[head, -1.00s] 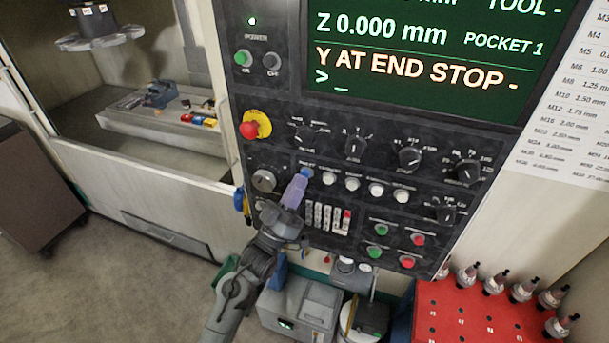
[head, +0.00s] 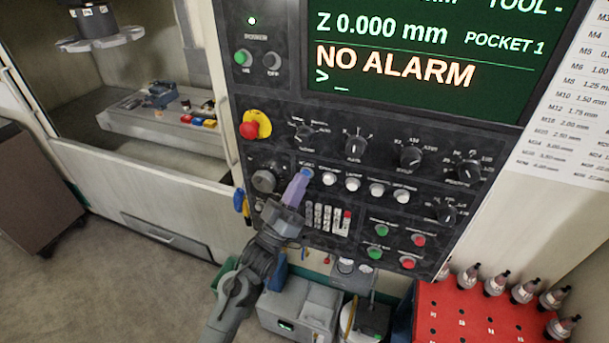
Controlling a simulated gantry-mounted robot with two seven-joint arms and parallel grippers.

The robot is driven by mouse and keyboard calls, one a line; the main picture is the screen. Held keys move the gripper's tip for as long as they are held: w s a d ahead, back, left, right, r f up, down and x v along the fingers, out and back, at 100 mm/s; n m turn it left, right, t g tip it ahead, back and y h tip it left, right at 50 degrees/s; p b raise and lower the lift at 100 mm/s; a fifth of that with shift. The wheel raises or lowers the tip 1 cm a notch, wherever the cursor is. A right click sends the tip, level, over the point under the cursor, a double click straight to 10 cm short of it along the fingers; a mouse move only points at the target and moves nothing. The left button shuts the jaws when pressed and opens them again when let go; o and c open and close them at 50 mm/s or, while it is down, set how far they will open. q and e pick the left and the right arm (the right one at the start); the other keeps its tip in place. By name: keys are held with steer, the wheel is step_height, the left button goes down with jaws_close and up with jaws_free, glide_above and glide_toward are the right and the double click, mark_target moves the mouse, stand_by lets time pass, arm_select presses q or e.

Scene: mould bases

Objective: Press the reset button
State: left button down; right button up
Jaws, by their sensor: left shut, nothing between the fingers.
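The blue reset button (head: 307,173) is at the left end of a row of round buttons on the black control panel (head: 290,130). My left gripper (head: 298,185) is shut and empty, with its purple fingertips at the blue button and partly covering it. I cannot tell whether the tips still touch it. The screen (head: 430,50) above reads "NO ALARM" under "Z 0.000 mm". My right gripper is not in view.
Several white buttons (head: 352,184) sit right of the blue one. A red emergency stop (head: 250,130) on yellow, a handwheel knob (head: 263,181) and a keypad (head: 328,217) are close by. A red tool rack (head: 470,315) stands at lower right.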

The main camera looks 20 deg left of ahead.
arm_select(q)
steer(key=shift+s, duration=0.15)
steer(key=shift+s+p, duration=0.4)
steer(key=shift+s, duration=0.2)
steer(key=s+p, duration=0.2)
steer(key=s, duration=0.3)
steer(key=shift+a+p, duration=0.1)
steer(key=shift+p, duration=0.2)
stand_by(0.6)
